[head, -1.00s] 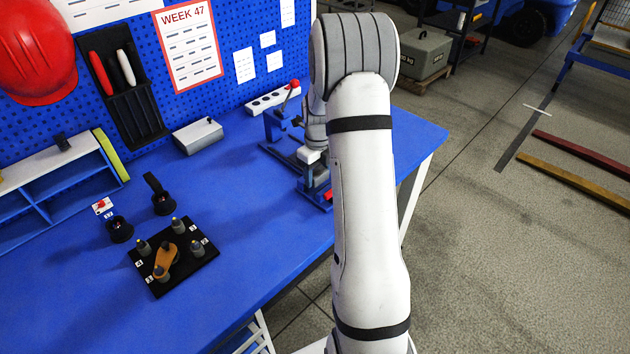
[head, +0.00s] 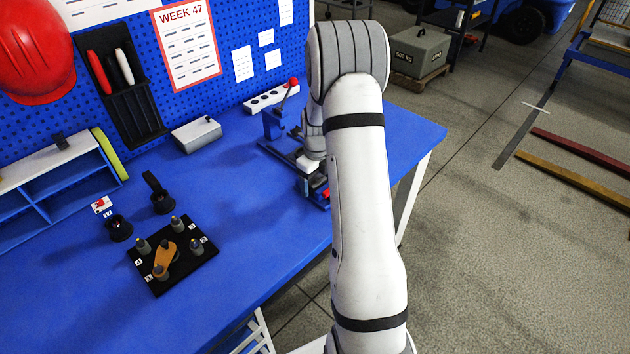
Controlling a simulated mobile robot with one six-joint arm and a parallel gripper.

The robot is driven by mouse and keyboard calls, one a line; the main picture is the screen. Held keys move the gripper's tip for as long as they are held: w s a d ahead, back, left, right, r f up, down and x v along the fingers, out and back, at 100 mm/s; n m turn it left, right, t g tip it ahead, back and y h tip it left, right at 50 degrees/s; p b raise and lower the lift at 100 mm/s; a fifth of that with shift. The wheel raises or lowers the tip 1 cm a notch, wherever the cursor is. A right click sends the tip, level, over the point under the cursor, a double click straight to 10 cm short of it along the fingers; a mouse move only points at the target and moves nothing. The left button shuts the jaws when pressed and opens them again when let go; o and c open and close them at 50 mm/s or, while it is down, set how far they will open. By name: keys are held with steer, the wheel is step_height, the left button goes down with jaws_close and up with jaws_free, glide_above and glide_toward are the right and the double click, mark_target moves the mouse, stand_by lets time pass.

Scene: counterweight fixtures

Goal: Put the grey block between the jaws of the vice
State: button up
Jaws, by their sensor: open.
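A blue fixture with a dark base rail and a red-knobbed lever, which looks like the vice (head: 274,126), stands at the right part of the blue bench. My gripper (head: 314,184) is low over the front part of this rail, partly hidden behind my own arm. It is open. The small parts around its fingers are too small and covered to tell apart, and a red piece shows beside them. I cannot make out the grey block for certain; whether it is between the fingers or the jaws is hidden.
A black numbered board (head: 173,255) with several pegs and an orange-brown piece lies at the front of the bench (head: 235,215). A light grey box (head: 197,135) stands by the pegboard. Two black holders and a blue shelf are at left. The middle of the bench is clear.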

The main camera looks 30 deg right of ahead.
mark_target(316, 180)
step_height(316, 180, up, 12)
steer(key=s+a+r+n, duration=0.5)
steer(key=r+n, duration=0.1)
steer(key=n, duration=0.1)
steer(key=s+a+r+n+t, duration=0.1)
steer(key=s+a+n, duration=0.4)
steer(key=s+n, duration=0.5)
steer(key=s+a+r+n+t, duration=0.1)
steer(key=s+a+r+n, duration=0.2)
steer(key=s+a+n, duration=0.3)
steer(key=s+n, duration=0.5)
steer(key=n, duration=0.4)
steer(key=shift+s+a+t, duration=0.15)
steer(key=shift+a+t, duration=0.1)
steer(key=shift+t, duration=0.15)
steer(key=shift+c, duration=0.4)
